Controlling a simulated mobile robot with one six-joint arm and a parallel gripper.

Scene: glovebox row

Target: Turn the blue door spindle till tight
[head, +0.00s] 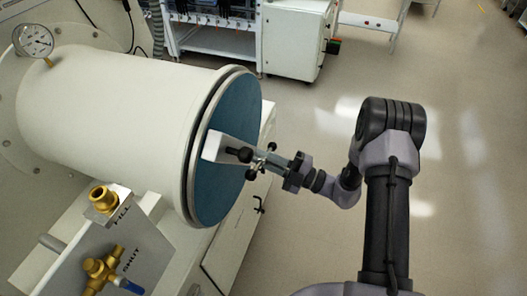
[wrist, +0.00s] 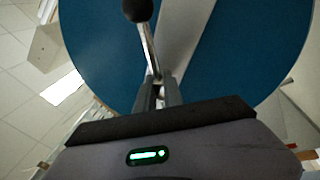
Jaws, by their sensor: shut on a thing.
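The blue door (head: 225,110) closes the round end of a white chamber (head: 120,110). A white bar (head: 222,147) crosses the door's face, and the door spindle (head: 257,160) stands at its middle with a cross handle ending in black knobs (head: 245,154). My gripper (head: 268,162) reaches in from the right and is shut on the spindle's handle. In the wrist view, the fingers (wrist: 163,92) close at a metal rod (wrist: 149,52) with a black knob (wrist: 137,9), in front of the blue door (wrist: 95,45) and white bar (wrist: 186,35). The exact contact is partly hidden.
A pressure gauge (head: 33,40) is at the upper left. A white cabinet (head: 300,38) stands at the back. The floor (head: 460,110) to the right is open.

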